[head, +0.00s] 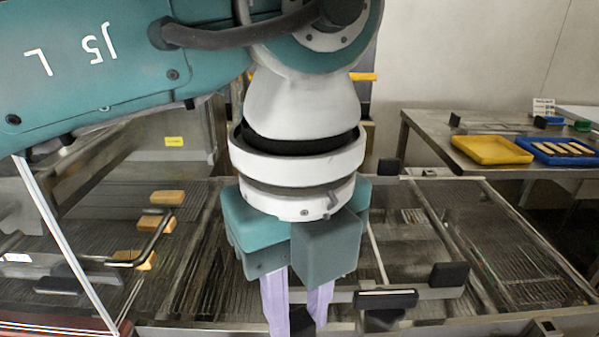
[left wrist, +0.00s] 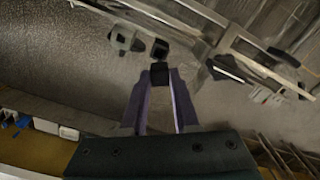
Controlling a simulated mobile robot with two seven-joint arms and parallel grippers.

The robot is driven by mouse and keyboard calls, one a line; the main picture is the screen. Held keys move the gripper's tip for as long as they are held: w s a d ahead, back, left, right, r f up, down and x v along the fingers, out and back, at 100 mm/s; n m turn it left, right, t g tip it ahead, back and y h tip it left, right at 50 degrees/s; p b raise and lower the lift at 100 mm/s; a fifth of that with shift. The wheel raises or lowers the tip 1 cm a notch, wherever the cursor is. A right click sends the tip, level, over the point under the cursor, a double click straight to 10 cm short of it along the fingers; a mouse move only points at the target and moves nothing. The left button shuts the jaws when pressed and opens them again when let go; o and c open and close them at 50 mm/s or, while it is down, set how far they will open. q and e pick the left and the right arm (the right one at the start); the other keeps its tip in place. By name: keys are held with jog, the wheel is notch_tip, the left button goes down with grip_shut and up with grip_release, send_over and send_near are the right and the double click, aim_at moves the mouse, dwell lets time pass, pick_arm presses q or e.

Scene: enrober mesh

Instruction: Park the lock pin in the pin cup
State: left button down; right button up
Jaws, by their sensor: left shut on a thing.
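My left gripper (head: 302,318) points down over the metal mesh frame in the head view. Its lilac fingers are shut on a small black piece, which looks like the head of the lock pin (head: 301,324). In the left wrist view the black head (left wrist: 160,74) sits between the fingertips of the gripper. Any shaft below it is hidden. Another black part (left wrist: 160,48) shows just beyond the fingertips; I cannot tell whether it touches the held piece. I cannot make out the pin cup for certain. My right gripper is not in view.
Black-gripped bars (head: 386,299) and a black block (head: 449,274) stand right of the gripper on the frame. Orange pieces (head: 167,198) lie on the mesh at left near a bent black handle (head: 152,240). A side table (head: 425,125) holds a yellow tray (head: 490,150) and a blue tray (head: 540,147).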

pick_arm(q)
jog(key=shift+s+d+f, duration=0.1)
jog(key=shift+s+f, duration=0.05)
jog(key=shift+f, duration=0.35)
jog(key=shift+f, duration=0.2)
jog(key=shift+f+b, duration=2.75)
jog(key=shift+f, duration=0.15)
jog(key=shift+f+b, duration=0.4)
jog(key=shift+f, duration=0.1)
jog(key=c, duration=0.6)
grip_release()
